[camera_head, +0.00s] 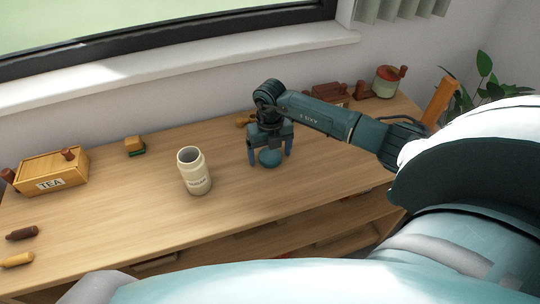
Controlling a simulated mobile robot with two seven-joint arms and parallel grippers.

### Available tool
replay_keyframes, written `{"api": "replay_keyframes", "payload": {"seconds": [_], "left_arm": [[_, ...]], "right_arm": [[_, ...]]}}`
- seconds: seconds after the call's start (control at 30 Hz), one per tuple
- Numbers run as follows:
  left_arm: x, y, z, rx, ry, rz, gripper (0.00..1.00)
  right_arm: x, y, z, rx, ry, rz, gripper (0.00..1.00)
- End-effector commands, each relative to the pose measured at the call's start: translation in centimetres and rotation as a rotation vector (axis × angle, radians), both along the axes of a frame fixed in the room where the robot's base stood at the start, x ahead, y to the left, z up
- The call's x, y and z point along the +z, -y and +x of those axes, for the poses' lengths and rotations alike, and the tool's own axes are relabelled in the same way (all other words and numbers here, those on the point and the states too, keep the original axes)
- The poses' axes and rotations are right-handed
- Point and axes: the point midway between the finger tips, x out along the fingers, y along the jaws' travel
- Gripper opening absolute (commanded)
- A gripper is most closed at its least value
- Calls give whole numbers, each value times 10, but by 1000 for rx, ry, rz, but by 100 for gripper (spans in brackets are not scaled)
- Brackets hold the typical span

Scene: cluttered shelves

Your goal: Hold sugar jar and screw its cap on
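The fingers look spread, with small gaps to the piece. The gripper body hides part of its top. My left gripper is not in view.
Brown and yellow pieces lie at the front left. A red and green pot (387,82) stands at the back right. The counter around the jar is clear.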

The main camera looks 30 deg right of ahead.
Motion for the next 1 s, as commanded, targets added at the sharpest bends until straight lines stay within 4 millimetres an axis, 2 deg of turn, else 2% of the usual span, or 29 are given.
{"api": "replay_keyframes", "payload": {"seconds": [0.07,0.57,0.83,1.0], "left_arm": [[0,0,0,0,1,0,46],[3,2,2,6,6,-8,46],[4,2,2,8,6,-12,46],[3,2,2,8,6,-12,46]], "right_arm": [[0,0,0,0,0,0,78],[1,0,0,0,0,0,38],[4,0,1,0,1,0,37],[30,1,1,1,5,-2,37]]}}
